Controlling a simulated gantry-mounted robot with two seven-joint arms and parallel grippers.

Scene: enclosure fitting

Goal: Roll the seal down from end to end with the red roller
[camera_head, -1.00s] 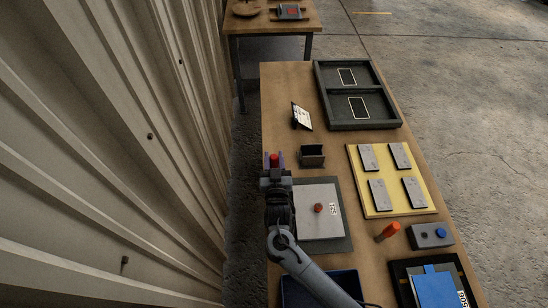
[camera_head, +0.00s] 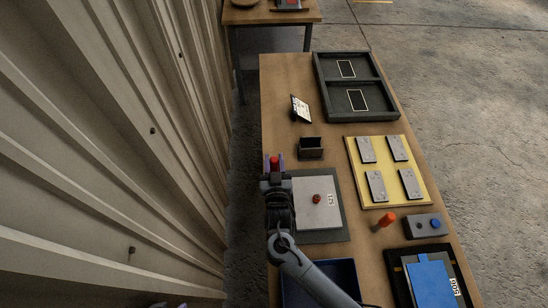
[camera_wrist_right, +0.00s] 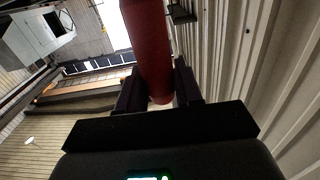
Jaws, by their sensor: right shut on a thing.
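The red roller (camera_head: 274,162) stands between the purple fingertips of my right gripper (camera_head: 275,168), which is shut on it near the left edge of the workbench. In the right wrist view the red roller (camera_wrist_right: 150,45) is a long red cylinder, gripped near its lower end by the dark fingers (camera_wrist_right: 159,88). I cannot make out the seal in either view. Purple tips of my left gripper (camera_head: 168,305) barely show at the bottom edge.
The workbench (camera_head: 285,85) holds a dark two-part tray (camera_head: 338,87), a small dark box (camera_head: 310,148), a yellow board (camera_head: 381,194) with grey plates, an orange-topped tool (camera_head: 385,220), and a grey button box (camera_head: 424,226). A ribbed wall (camera_head: 110,120) stands left of the bench.

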